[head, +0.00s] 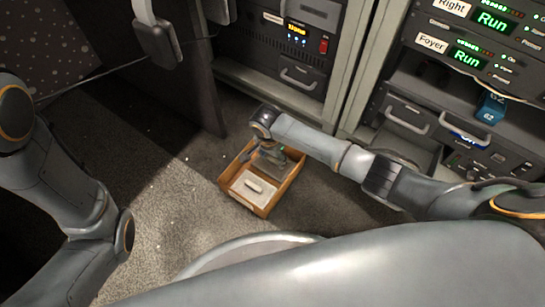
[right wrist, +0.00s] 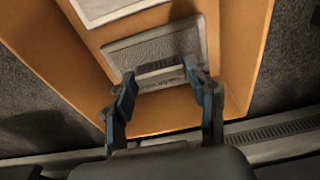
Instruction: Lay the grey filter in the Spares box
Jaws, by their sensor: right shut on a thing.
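The grey filter (head: 269,166) is a flat dark grey panel with a bar handle. It is within the walls of an open orange-brown box (head: 240,203) on the floor, at the far end in the head view. My right gripper (head: 272,150) points down over it. In the right wrist view my right gripper (right wrist: 165,98) is shut on the handle of the filter (right wrist: 142,53), and the box wall (right wrist: 245,45) rises beside it. I cannot tell whether the filter rests on the box bottom. My left arm shows, but its gripper is out of view.
A pale panel with a handle (head: 249,187) lies in the near half of the box, beside the filter. Equipment racks (head: 345,65) stand behind and to the right. An open drawer (head: 408,150) juts out at the right. Carpet left of the box is clear.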

